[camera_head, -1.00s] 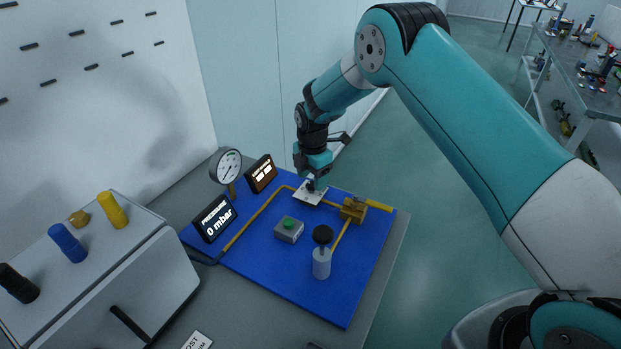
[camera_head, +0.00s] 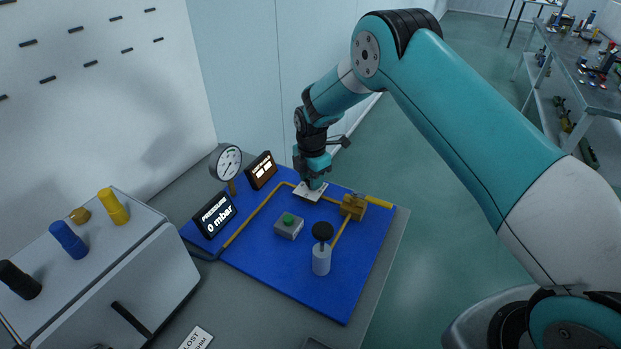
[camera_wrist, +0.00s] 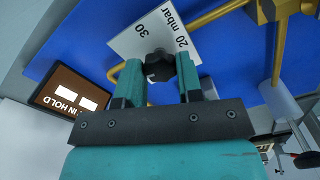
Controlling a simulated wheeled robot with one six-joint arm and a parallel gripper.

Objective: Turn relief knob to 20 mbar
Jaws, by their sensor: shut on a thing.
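The relief knob (camera_wrist: 158,68) is a small black knob on a white dial plate (camera_wrist: 128,42) marked 30 and 20 mbar. The dial plate (camera_head: 303,196) lies near the back of the blue panel (camera_head: 300,276). My gripper (camera_wrist: 160,78) points down over the plate and is shut on the knob, one finger on each side. In the head view my gripper (camera_head: 314,184) hides most of the knob. The knob's pointer is hidden or too small to read. The pressure display (camera_head: 215,216) reads 0 mbar.
A round gauge (camera_head: 229,162) and a second display (camera_head: 261,171) stand left of my gripper. The wrist view shows "IN HOLD" on that display (camera_wrist: 72,96). A brass valve (camera_head: 353,206), a green-button box (camera_head: 289,225) and a black-topped pump (camera_head: 321,258) stand on the panel.

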